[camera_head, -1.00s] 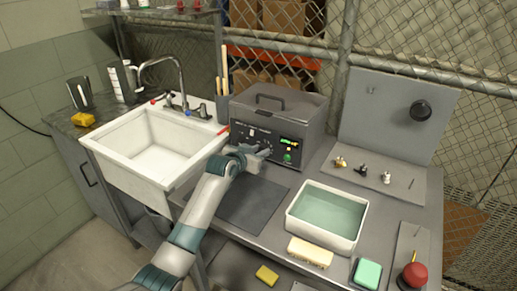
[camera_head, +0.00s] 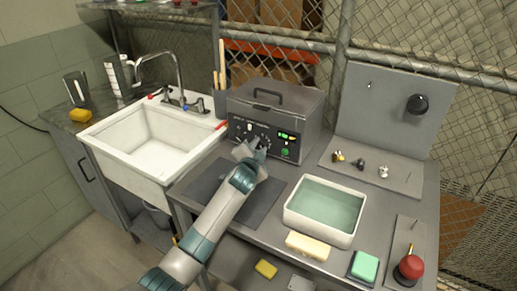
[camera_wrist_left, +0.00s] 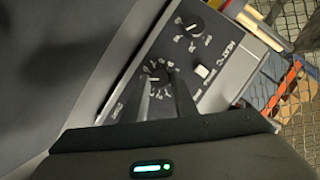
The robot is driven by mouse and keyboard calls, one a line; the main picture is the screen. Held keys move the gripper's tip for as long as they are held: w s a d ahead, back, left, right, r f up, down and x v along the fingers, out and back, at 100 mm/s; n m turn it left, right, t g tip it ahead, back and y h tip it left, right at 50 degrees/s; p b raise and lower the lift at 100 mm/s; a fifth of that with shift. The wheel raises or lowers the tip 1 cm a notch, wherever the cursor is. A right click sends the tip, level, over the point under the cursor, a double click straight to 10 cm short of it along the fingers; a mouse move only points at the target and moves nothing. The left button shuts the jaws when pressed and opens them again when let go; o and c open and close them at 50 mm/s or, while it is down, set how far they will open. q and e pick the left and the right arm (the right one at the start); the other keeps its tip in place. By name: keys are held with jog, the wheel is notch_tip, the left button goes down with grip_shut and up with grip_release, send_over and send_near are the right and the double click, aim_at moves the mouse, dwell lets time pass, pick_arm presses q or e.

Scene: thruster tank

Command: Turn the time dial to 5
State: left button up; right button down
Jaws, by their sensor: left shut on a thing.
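The grey tank unit (camera_head: 275,108) stands at the back of the bench. Its dark front panel has dials, a lit green display (camera_head: 288,136) and a round green button (camera_head: 285,152). My left gripper (camera_head: 262,143) is at this panel, left of the display. In the left wrist view, its two fingers straddle a small dark dial (camera_wrist_left: 158,76) ringed by pale marks, and it is shut on that dial. I cannot read which number the dial points at. A second dial (camera_wrist_left: 195,28) is clear of the fingers. My right gripper is not in view.
A white basin of greenish water (camera_head: 325,208) stands right of the arm, with a cream sponge (camera_head: 307,246) in front. A white sink (camera_head: 155,145) is at the left. Small fittings lie on the grey board's base (camera_head: 398,182). A dark mat (camera_head: 210,184) lies below the arm.

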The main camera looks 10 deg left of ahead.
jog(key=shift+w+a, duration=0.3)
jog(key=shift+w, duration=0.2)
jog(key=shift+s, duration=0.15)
pick_arm(q)
jog(key=o, duration=1.1)
jog(key=shift+c, duration=0.2)
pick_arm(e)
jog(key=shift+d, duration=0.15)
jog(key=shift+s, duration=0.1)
pick_arm(q)
jog(key=shift+s, duration=0.1)
